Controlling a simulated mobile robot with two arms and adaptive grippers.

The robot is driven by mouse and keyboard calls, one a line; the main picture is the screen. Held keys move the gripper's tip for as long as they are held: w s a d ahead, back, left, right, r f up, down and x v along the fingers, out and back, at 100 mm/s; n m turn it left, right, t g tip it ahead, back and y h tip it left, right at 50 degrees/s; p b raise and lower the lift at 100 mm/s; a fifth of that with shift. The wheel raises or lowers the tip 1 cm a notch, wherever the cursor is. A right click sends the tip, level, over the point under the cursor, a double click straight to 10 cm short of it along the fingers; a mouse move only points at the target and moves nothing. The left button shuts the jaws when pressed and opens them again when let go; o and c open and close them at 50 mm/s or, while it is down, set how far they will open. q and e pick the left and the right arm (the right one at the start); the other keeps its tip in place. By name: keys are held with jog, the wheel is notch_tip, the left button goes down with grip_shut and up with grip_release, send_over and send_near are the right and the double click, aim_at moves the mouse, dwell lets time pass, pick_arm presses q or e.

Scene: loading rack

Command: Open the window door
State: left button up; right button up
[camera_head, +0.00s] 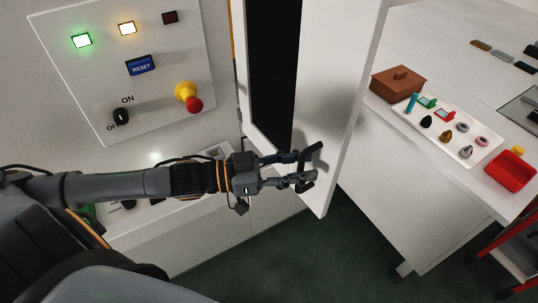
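The window door (337,84) is a tall white panel, standing ajar and swung out from the wall panel, with a dark opening (274,75) behind it. A black bar handle (316,156) is on the door's lower part. My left gripper (305,168) reaches in from the left, with its fingertips at the handle. The two fingers look apart, one above the other, with a gap between them. Whether they touch the handle is hard to tell, as fingers and handle overlap and are all dark. My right gripper is not in view.
A control panel (70,45) with lights, a blue reset button (140,65) and a red emergency knob (190,98) is at upper left. On the right, a white table (425,190) holds a brown box (398,84), a white tray (480,156) of small items and a red bin (510,172).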

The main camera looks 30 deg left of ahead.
pick_arm(q)
jog(key=v, duration=1.1)
jog(key=shift+s+a, duration=0.15)
jog(key=shift+s, duration=0.05)
dwell(0.4)
dwell(0.5)
